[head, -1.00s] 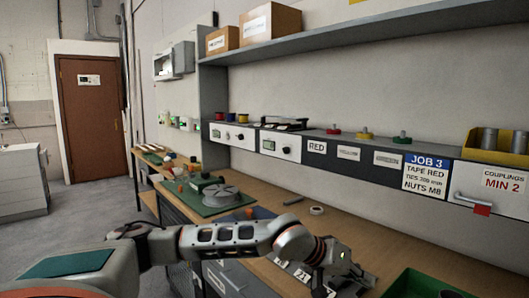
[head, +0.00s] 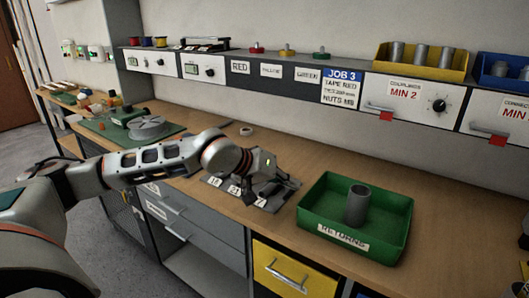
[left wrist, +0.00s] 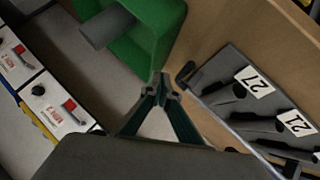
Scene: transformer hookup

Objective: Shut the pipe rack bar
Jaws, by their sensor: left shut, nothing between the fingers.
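My left gripper (head: 256,196) hangs over the workbench (head: 200,118), above a dark grey plate with numbered labels (head: 285,192) and left of the green returns tray. In the left wrist view its fingers (left wrist: 163,88) meet at the tips and hold nothing. The plate (left wrist: 235,100) lies to their right there, and the green tray (left wrist: 150,35) is above them. My right gripper is not in view.
The green tray (head: 325,222) holds an upright grey pipe piece (head: 357,205). White drawer boxes with handles and red tags (head: 412,95) hang on the wall, with a yellow bin (head: 455,68) and a blue bin (head: 485,72) above. A yellow drawer (head: 290,272) sits under the bench.

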